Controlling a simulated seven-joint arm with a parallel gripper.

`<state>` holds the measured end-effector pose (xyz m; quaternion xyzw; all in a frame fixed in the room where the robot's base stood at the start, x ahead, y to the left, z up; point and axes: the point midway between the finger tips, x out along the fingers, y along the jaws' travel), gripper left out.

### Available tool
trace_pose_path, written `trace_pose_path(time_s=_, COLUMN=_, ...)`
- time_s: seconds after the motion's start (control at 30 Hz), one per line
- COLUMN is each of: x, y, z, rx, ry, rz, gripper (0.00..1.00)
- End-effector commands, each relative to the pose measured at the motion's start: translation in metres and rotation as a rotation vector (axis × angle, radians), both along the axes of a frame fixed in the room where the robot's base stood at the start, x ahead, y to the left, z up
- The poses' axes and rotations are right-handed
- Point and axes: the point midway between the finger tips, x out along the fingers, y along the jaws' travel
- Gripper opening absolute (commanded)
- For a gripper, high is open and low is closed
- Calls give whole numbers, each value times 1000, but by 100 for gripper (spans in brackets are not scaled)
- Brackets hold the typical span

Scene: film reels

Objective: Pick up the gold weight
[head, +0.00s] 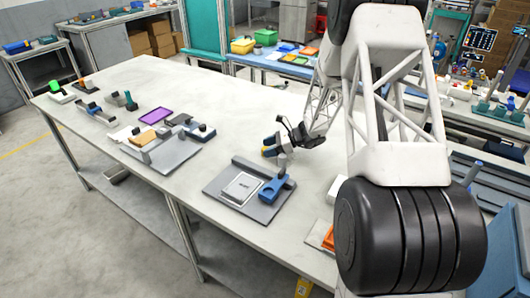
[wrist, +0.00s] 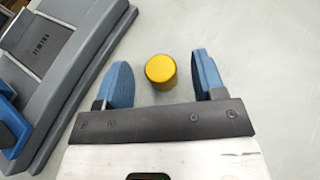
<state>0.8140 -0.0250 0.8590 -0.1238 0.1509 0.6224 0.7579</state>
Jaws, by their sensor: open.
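The gold weight (wrist: 160,69) is a small yellow-gold cylinder standing on the pale tabletop in the wrist view. My gripper (wrist: 164,82) is open, and its two blue fingers lie on either side of the weight, with a gap to each. The weight is between the fingers near their tips, and I see no contact. In the head view my gripper (head: 268,148) is low over the table, and a bit of yellow shows at its fingers; how high the fingers are above the tabletop I cannot tell.
A grey fixture plate (head: 218,188) with a silver square block (head: 242,187) and a blue part (head: 272,190) lies close to my gripper; its edge is at left in the wrist view. A purple tray (head: 155,115) and several fixtures stand further left. Bare tabletop (head: 225,115) lies between.

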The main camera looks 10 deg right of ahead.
Motion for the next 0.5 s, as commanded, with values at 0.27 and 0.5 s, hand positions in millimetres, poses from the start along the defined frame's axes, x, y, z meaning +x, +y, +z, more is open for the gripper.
trace_pose_path(time_s=0.27, x=0, y=0, z=0, rx=0, ry=0, rz=0, gripper=63)
trace_pose_path(time_s=0.5, x=0, y=0, z=0, rx=0, ry=0, rz=0, gripper=26)
